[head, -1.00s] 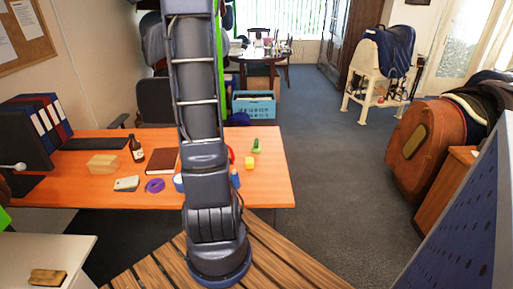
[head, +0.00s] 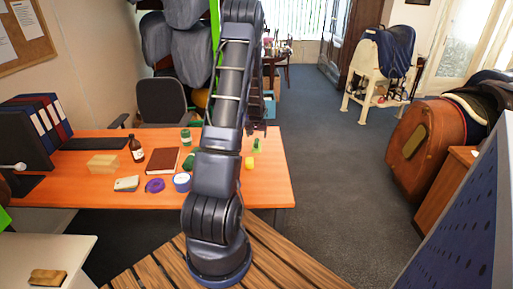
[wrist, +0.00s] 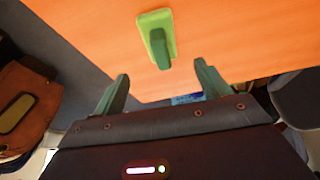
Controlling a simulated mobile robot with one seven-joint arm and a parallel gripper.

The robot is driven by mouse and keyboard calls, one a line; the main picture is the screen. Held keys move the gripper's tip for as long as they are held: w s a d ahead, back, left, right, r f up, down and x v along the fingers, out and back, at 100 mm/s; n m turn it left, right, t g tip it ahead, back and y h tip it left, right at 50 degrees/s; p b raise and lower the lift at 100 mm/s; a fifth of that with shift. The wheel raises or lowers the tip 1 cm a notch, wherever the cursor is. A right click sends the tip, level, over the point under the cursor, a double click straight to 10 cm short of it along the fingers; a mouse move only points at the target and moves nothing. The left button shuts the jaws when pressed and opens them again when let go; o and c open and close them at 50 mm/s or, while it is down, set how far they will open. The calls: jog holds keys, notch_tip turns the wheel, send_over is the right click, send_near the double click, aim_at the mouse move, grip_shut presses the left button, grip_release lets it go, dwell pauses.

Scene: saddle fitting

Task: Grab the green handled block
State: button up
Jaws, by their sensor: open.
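The green handled block (head: 257,145) lies on the orange desk (head: 262,187) near its right end.
A yellow block (head: 249,163) sits close to the green one. A bottle (head: 137,150), book (head: 164,161), wooden block (head: 103,164), purple ring (head: 154,185) and green jar (head: 186,137) stand further left. An office chair (head: 161,101) is behind the desk.

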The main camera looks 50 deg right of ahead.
aim_at(257, 140)
jog(key=shift+x, duration=4.9)
jog(key=shift+w, duration=0.2)
jog(key=c, duration=1.1)
jog(key=shift+o, duration=0.2)
jog(key=shift+r, duration=0.15)
